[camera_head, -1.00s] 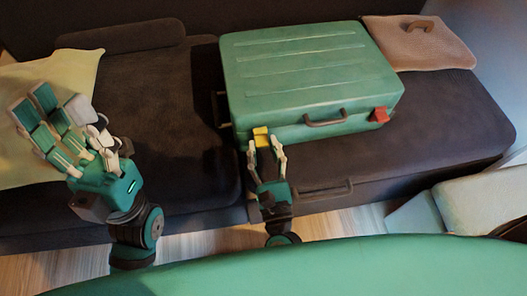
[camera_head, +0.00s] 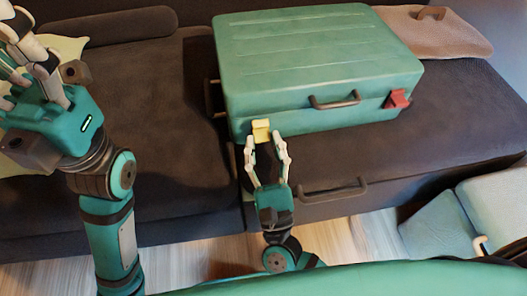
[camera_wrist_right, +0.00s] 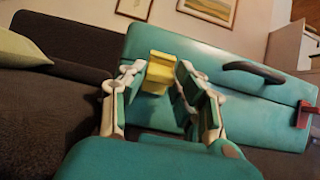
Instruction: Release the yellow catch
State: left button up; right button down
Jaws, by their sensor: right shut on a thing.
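A teal suitcase (camera_head: 315,60) lies flat on the dark seat. The yellow catch (camera_head: 261,130) is on the left part of its front face. A red catch (camera_head: 397,99) is at the right, past the brown handle (camera_head: 335,100). My right gripper (camera_head: 264,145) is shut on the yellow catch. My left gripper (camera_head: 25,70) is at the upper left, away from the suitcase. Its fingertips are cut off by the picture edge.
A drawer handle (camera_head: 333,189) sits on the seat's front, below the suitcase. A pale blue box (camera_head: 440,230) stands at the lower right.

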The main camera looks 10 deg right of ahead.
jog(key=shift+f+b, duration=0.15)
jog(key=shift+b, duration=0.25)
jog(key=c, duration=1)
grip_release()
jog(key=shift+t, duration=0.3)
jog(key=shift+o, duration=0.2)
jog(key=shift+s, duration=0.15)
jog(key=v, duration=1.2)
